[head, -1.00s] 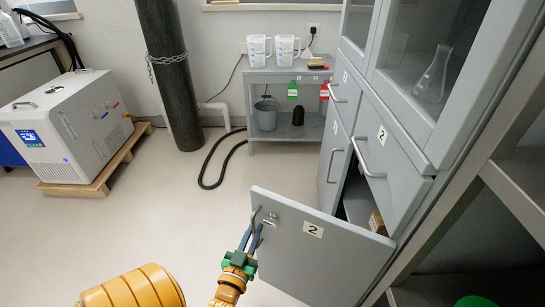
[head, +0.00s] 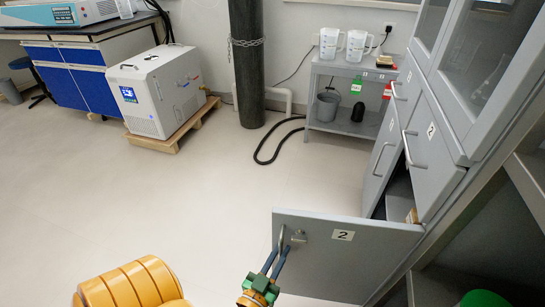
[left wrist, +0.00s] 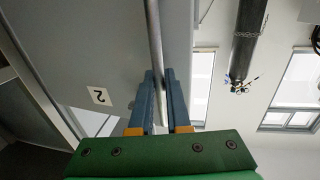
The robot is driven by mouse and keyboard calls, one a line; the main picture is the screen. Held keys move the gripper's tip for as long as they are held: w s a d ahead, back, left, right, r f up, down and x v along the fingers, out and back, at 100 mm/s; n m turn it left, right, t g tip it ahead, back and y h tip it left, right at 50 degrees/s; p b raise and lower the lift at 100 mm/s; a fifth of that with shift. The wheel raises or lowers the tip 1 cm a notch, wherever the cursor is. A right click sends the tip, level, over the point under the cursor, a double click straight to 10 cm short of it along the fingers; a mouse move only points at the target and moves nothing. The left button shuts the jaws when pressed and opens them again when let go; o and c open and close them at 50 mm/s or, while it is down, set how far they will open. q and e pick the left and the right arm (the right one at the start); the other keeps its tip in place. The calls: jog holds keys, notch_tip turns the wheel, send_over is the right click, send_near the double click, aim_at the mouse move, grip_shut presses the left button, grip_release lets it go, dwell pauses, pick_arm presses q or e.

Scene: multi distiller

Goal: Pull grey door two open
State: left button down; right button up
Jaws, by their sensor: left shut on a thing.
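Grey door two (head: 350,265), with a "2" label, stands swung out from the lower part of the grey cabinet (head: 435,195). My left gripper (head: 279,256) is shut on the door's handle (head: 282,237) near its free edge. In the left wrist view, the blue fingers (left wrist: 164,92) straddle the metal handle bar (left wrist: 155,35), with the door's face (left wrist: 85,40) on the left. My right gripper is out of view.
Open floor (head: 195,210) lies left of the door. A white machine (head: 160,92) on a wooden pallet, a dark cylinder (head: 246,60) and a grey side table (head: 350,125) stand at the back. Grey shelving (head: 530,185) is close on the right.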

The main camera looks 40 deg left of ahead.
pick_arm(q)
jog(key=shift+s+d, duration=0.15)
jog(key=c, duration=0.9)
grip_release()
jog(key=v, duration=0.7)
